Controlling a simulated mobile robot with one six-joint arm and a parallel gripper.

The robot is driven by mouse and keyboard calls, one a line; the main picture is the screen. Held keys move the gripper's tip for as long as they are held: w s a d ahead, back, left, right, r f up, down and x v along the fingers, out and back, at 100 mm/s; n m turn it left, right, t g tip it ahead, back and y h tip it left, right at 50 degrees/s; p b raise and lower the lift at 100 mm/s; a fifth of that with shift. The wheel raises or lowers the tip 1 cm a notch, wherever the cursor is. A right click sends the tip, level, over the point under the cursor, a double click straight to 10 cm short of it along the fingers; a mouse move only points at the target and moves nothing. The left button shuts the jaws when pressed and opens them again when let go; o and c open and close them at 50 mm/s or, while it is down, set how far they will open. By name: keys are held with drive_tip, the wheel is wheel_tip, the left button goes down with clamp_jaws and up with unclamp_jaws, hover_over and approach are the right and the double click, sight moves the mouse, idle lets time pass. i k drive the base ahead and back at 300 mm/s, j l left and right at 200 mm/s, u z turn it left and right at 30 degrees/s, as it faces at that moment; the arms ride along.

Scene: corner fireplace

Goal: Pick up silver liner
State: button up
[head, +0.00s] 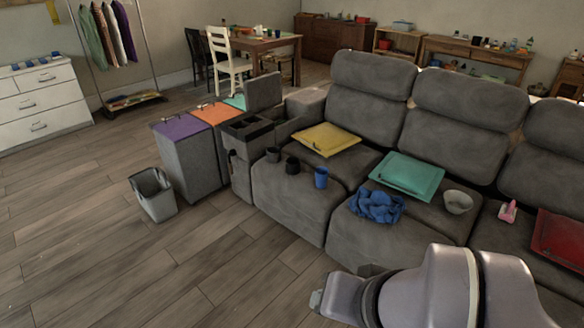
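A small grey open bin (153,197) stands upright on the wood floor at the left, beside the grey box with the coloured lids. It looks like the silver liner, though its material is hard to tell at this size. Part of my arm shows at the bottom right in front of the sofa. My gripper is not in view.
A grey sectional sofa (292,206) fills the right, holding a yellow case (326,138), teal case (408,175), blue cloth (377,206), bowl (458,201) and cups. The lidded box (188,165) stands right of the bin. The floor (90,240) left and in front is clear.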

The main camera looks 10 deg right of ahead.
sight(274, 156)
drive_tip(key=i+j+u, duration=0.3)
drive_tip(key=i, duration=0.35)
drive_tip(key=i+u, duration=0.3)
drive_tip(key=i, duration=0.3)
drive_tip(key=i+j+z, duration=0.25)
drive_tip(key=i+z, duration=0.2)
drive_tip(key=i, duration=0.45)
drive_tip(key=i+j+z, duration=0.45)
drive_tip(key=i+j, duration=0.15)
drive_tip(key=i, duration=0.25)
drive_tip(key=i+j+z, duration=0.5)
drive_tip(key=i+j, duration=0.25)
drive_tip(key=i+j+z, duration=0.2)
drive_tip(key=z, duration=0.2)
drive_tip(key=i+j+z, duration=0.1)
drive_tip(key=j+z, duration=0.25)
drive_tip(key=j, duration=0.15)
drive_tip(key=i+j+z, duration=0.1)
drive_tip(key=j+z, duration=0.7)
